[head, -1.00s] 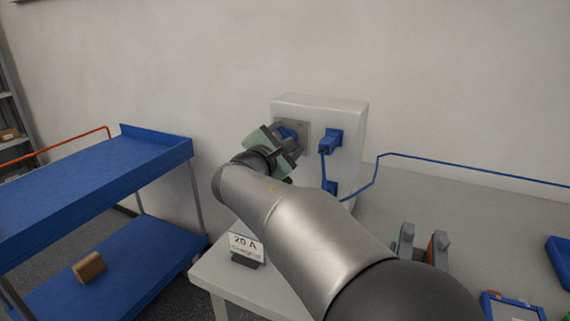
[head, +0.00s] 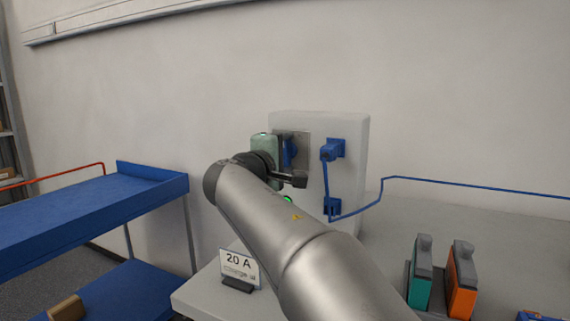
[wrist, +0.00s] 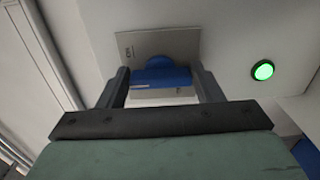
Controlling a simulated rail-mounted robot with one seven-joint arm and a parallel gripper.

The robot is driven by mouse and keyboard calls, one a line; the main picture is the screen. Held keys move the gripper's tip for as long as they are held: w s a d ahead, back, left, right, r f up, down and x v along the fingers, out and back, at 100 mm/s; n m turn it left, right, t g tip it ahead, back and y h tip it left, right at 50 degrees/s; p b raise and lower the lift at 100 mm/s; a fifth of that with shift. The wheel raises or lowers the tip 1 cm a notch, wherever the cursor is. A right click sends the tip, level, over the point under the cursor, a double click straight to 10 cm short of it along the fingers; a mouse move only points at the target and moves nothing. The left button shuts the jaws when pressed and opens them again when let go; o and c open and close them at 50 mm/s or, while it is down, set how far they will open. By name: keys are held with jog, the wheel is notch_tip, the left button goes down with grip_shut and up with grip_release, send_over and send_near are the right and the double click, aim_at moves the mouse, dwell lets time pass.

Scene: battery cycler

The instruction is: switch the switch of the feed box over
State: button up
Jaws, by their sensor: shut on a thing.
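The feed box (head: 352,185) is a pale box standing against the wall at the back of the bench. Its switch is a blue rotary handle (head: 290,151) on a grey plate (head: 304,146), left of a blue plug. My gripper (head: 289,164) is at the switch, its body partly covering it. In the wrist view the blue handle (wrist: 161,77) sits between my two fingers (wrist: 162,86), which are shut on it. Lettering on the plate (wrist: 130,46) is too small to read surely. A green lamp (wrist: 262,70) glows beside the plate; it also shows in the head view (head: 287,199).
A blue plug (head: 332,150) with a blue cable (head: 420,182) is on the box, right of the switch. A "20 A" sign (head: 239,267) stands on the bench's left end. Teal (head: 421,272) and orange (head: 462,280) blocks stand at right. A blue shelf cart (head: 90,205) is at left.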

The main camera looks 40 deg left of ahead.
dwell(0.6)
jog(key=o, duration=1)
jog(key=shift+s, duration=0.1)
jog(key=s+d, duration=0.1)
jog(key=s, duration=0.4)
jog(key=s+d, duration=0.1)
jog(key=s, duration=0.5)
jog(key=s+d, duration=0.1)
jog(key=s, duration=0.5)
